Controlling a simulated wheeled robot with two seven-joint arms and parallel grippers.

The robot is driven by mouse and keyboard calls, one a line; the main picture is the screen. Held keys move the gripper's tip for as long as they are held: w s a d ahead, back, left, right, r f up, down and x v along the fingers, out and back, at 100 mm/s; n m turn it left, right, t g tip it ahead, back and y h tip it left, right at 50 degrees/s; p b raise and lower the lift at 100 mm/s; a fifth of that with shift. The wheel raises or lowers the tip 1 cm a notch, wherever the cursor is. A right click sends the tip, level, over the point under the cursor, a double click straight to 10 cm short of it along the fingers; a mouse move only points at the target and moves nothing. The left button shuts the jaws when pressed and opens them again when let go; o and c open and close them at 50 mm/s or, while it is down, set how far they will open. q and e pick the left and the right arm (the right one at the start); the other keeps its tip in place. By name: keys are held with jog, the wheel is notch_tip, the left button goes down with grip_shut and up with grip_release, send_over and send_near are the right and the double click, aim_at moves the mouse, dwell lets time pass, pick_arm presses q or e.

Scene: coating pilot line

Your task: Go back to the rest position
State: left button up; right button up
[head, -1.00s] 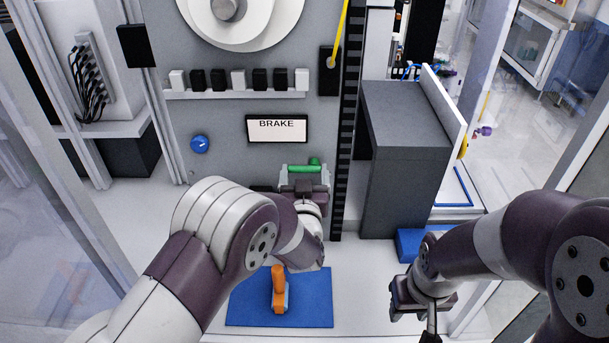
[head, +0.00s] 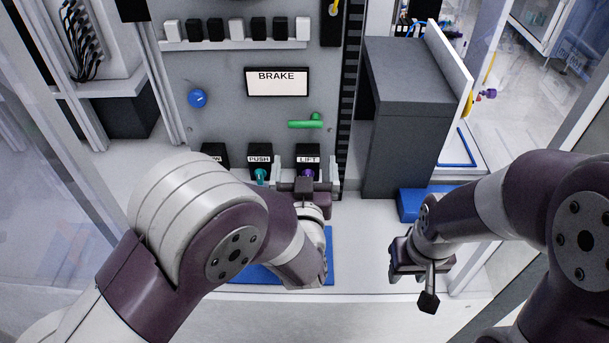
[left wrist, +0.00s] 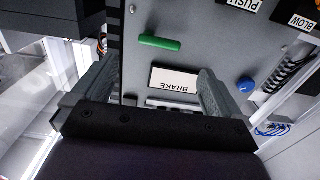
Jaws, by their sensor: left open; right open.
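My left gripper (head: 308,168) is open in front of the grey control panel (head: 225,95), fingers up. In the head view its fingers frame the purple LIFT knob (head: 307,174); I cannot tell the gap in depth. In the left wrist view the two fingers (left wrist: 155,90) stand wide apart with nothing between them. The BRAKE sign (head: 277,82) and green handle (head: 306,123) show behind them, the handle clear of the gripper. My right gripper (head: 422,270) is open, low at the right, over the pale floor area. Its fingers are partly hidden.
A blue mat (head: 329,262) lies under my left arm, mostly covered. A dark grey cabinet (head: 405,120) stands right of the panel, with a blue box (head: 416,201) at its foot. Glass walls flank both sides. Pale floor between my arms is clear.

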pick_arm(q)
jog(key=shift+s, duration=0.75)
jog(key=s+d+f+m+g+h, duration=0.3)
jog(key=s+f+g, duration=0.3)
jog(key=f+g, duration=0.4)
jog(key=s+a+n+g+y, duration=0.1)
jog(key=s+a+g, duration=0.2)
jog(key=a, duration=0.7)
jog(key=s+a+n+g+y, duration=0.1)
jog(key=s+a+g+y, duration=0.1)
jog(key=s+a, duration=0.4)
jog(key=a+g, duration=0.1)
jog(key=a, duration=0.3)
jog(key=shift+s+a+r+n+g, duration=0.15)
jog(key=shift+a+r+n+g, duration=0.1)
jog(key=shift+r+n+g, duration=0.1)
